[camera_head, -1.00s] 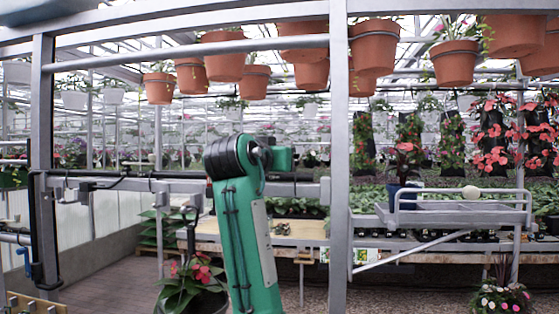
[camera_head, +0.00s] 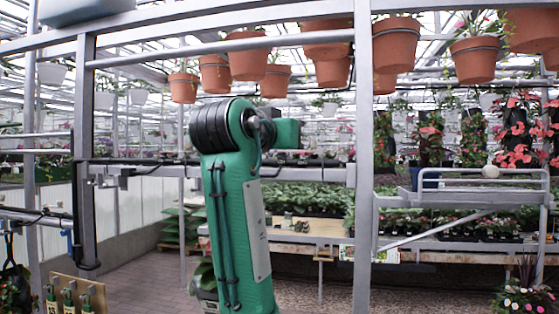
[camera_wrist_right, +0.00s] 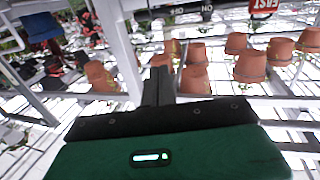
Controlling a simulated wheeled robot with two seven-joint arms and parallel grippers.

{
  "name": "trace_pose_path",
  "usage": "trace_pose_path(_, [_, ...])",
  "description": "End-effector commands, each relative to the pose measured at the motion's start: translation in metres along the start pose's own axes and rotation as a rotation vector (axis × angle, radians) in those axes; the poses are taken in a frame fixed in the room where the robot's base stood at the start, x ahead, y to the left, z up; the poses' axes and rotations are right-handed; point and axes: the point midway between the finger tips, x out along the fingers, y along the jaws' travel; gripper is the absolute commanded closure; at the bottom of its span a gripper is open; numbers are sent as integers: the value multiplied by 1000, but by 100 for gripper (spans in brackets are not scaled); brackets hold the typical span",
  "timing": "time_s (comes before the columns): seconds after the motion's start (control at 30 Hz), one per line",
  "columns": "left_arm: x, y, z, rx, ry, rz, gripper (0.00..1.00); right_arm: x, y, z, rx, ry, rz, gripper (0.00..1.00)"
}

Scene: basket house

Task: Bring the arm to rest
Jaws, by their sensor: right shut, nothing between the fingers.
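One of my arms, green with a black ribbed joint (camera_head: 222,125), stands raised in the middle of the head view, in front of the metal frame. Its gripper does not show there. In the right wrist view my right gripper (camera_wrist_right: 158,82) is shut with nothing in it, its dark fingers pointing up the picture from the green body (camera_wrist_right: 170,155). It shows against hanging pots in the background. My left gripper is in neither view.
Terracotta pots (camera_head: 396,45) hang in a row from an overhead rail. A grey metal post (camera_head: 364,160) rises right of the arm. A wooden board with green bottles (camera_head: 75,292) is at lower left. Brick floor (camera_head: 140,275) is clear.

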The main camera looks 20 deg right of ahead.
Motion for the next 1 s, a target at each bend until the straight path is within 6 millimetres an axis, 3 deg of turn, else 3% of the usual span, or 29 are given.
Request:
trace_pose_path(0.2, [0,-7,8,0,-11,-8,100,0,-2,6,-7,-6,-3,100])
trace_pose_path(0.27, [0,-7,8,0,-11,-8,100,5,-6,16,-18,-15,-12,100])
trace_pose_path(0.37, [0,-8,8,-1,-11,-8,100,19,-17,51,-54,-46,-38,100])
trace_pose_path(0.7, [0,-8,7,-2,-9,-9,100,61,-45,226,-215,-201,-177,100])
trace_pose_path(1.0, [0,-8,6,-1,-9,-8,100,62,-36,382,-346,-347,-302,100])
